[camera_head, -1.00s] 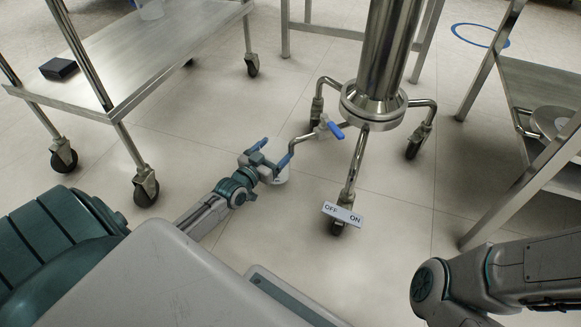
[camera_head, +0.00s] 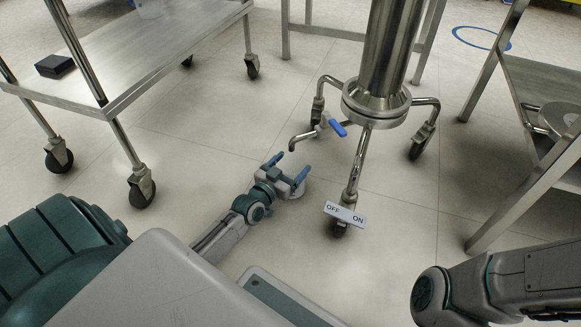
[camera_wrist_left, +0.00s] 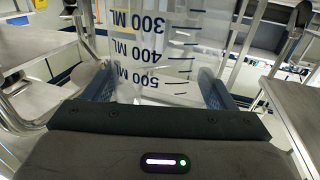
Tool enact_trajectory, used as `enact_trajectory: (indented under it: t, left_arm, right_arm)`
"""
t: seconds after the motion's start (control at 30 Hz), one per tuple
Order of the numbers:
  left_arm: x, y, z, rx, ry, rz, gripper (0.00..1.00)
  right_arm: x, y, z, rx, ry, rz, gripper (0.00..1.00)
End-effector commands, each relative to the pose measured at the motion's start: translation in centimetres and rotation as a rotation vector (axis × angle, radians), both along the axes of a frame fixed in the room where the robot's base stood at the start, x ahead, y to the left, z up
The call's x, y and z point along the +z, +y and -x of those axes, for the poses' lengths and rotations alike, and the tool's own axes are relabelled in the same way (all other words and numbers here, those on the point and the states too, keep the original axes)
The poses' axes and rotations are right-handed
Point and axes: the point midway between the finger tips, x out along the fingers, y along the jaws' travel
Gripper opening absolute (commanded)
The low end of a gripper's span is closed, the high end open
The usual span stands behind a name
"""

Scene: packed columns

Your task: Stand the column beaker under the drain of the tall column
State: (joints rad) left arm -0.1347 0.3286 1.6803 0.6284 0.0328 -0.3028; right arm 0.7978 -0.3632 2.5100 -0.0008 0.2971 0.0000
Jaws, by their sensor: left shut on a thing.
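The tall column (camera_head: 388,45) is a steel tube on a wheeled base. Its drain pipe (camera_head: 303,137) reaches left from a valve with a blue handle (camera_head: 338,128) and bends down at its end. My left gripper (camera_head: 288,172) is shut on the column beaker (camera_head: 299,188), low in front of the drain end and slightly nearer me. In the left wrist view the clear beaker (camera_wrist_left: 155,50) with dark mL marks stands between the fingers. Most of it is hidden by the gripper in the head view. I cannot tell if it touches the floor. My right gripper is out of view.
A wheeled steel cart (camera_head: 150,50) with a black box (camera_head: 55,66) stands at the left. A steel table (camera_head: 545,85) is at the right. An OFF/ON plate (camera_head: 345,213) sits by the column's front caster.

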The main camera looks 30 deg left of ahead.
Motion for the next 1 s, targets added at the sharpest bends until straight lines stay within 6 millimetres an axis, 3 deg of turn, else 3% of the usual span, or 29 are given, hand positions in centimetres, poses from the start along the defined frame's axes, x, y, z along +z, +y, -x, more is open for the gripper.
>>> enact_trajectory:
  t: [0.13,0.17,0.27,0.6,0.77,1.0]
  left_arm:
    - [-0.4,0.0,0.0,0.0,0.0,0.0,0.45]
    - [-0.4,0.0,0.0,0.0,0.0,0.0,0.8]
    - [-0.3,0.0,0.0,0.0,0.0,0.0,1.0]
    - [0.2,0.0,0.3,0.0,0.002,0.0,1.0]
    - [0.3,0.1,3.0,0.0,0.005,-0.001,1.0]
    - [0.4,0.2,8.2,0.0,0.005,-0.001,1.0]
  right_arm:
    - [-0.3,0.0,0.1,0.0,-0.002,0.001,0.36]
    - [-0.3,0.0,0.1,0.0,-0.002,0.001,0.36]
    - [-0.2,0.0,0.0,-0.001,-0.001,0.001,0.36]
    - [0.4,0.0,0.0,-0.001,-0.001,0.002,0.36]
    - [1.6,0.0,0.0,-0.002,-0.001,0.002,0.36]
    - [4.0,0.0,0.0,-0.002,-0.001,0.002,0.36]
